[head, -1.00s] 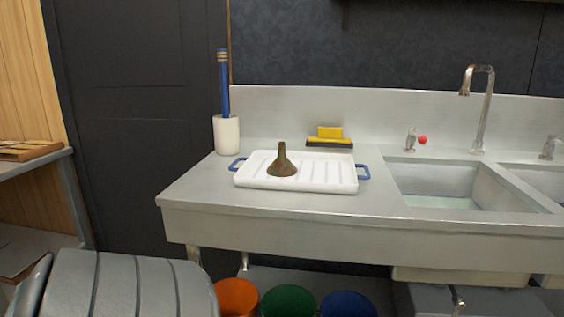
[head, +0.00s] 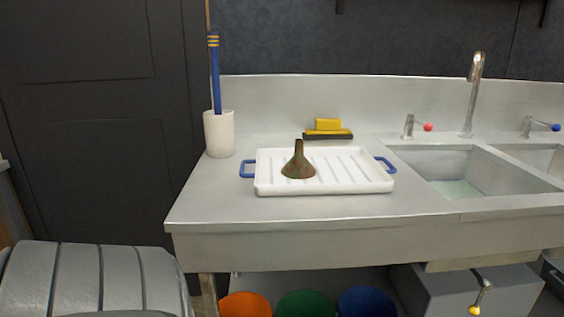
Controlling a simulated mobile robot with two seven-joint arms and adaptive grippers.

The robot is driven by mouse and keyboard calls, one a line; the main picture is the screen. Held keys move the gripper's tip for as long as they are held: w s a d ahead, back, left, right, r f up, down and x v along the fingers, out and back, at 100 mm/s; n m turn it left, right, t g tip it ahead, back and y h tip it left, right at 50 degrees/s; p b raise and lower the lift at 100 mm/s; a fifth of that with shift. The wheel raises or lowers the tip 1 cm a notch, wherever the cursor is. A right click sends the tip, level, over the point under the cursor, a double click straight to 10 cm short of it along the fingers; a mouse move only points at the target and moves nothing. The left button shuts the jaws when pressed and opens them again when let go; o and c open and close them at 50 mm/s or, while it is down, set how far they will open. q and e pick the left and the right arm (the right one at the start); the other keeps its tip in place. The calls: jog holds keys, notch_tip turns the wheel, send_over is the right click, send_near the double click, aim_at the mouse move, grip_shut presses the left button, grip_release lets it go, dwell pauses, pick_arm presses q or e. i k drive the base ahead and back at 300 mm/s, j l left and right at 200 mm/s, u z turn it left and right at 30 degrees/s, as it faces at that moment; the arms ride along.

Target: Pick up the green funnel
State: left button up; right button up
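The funnel (head: 299,165) stands mouth down, spout up, on the left part of a white ribbed tray (head: 350,185) with blue handles. The tray lies on the steel counter (head: 300,209) left of the sink. Neither of my grippers is in view.
A white holder (head: 220,134) with a blue-handled tool (head: 215,75) stands left of the tray. A yellow sponge (head: 328,125) sits on a dark holder behind it. The sink basin (head: 455,175) and faucet (head: 474,95) are at right. Coloured bins (head: 305,304) stand below. The front counter strip is clear.

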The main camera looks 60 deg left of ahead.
aim_at(298, 167)
jog(key=k+j, duration=0.15)
jog(key=j, duration=0.2)
jog(key=k+j, duration=0.2)
jog(key=j, duration=0.15)
jog(key=k+j+z, duration=0.1)
jog(key=j, duration=0.2)
jog(key=k, duration=0.05)
